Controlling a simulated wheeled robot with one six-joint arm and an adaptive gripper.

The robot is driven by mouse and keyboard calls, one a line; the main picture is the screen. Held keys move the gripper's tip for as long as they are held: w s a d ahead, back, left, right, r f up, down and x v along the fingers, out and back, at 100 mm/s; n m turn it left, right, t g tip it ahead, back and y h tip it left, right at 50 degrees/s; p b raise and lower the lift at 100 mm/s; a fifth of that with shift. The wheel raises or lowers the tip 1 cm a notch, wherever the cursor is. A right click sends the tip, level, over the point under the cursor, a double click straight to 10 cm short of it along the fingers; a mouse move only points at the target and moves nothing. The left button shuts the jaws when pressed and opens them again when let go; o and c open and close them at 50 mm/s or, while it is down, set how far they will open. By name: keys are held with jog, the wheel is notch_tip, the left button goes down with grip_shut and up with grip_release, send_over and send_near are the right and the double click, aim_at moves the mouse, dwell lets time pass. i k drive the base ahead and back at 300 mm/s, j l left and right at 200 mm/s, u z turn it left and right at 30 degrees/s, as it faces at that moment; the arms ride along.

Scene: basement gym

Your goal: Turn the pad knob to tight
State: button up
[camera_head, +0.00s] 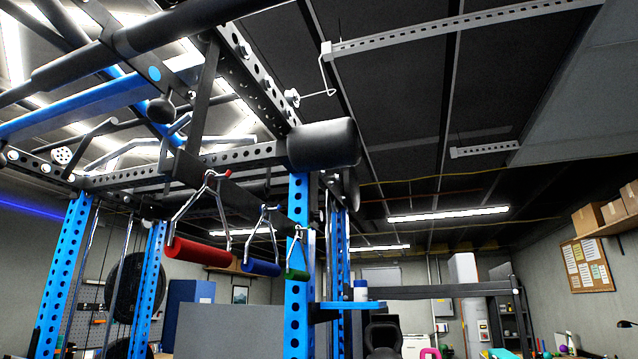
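A black cylindrical pad (323,144) sits at the end of a perforated dark bar, at the top of a blue upright in the middle of the view. A round black knob (161,110) shows on the rack at the upper left, near a slanted dark bar. I cannot tell whether this is the pad knob, or whether it is loose or tight. My gripper is not visible in this view.
Blue rack uprights (298,270) stand at left and centre. Red (200,252), blue (261,267) and green (296,274) handles hang below the dark bar. A small blue shelf (345,305) holds a bottle. A dark horizontal beam (440,291) extends right.

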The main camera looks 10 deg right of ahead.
aim_at(318, 214)
jog(key=l+u, duration=0.15)
jog(key=u, duration=0.2)
jog(key=i+l+u, duration=0.1)
jog(key=l+u, duration=0.15)
jog(key=u, duration=0.15)
jog(key=l+u, duration=0.3)
jog(key=l, duration=0.75)
jog(key=l+u, duration=0.25)
jog(key=l, duration=2.2)
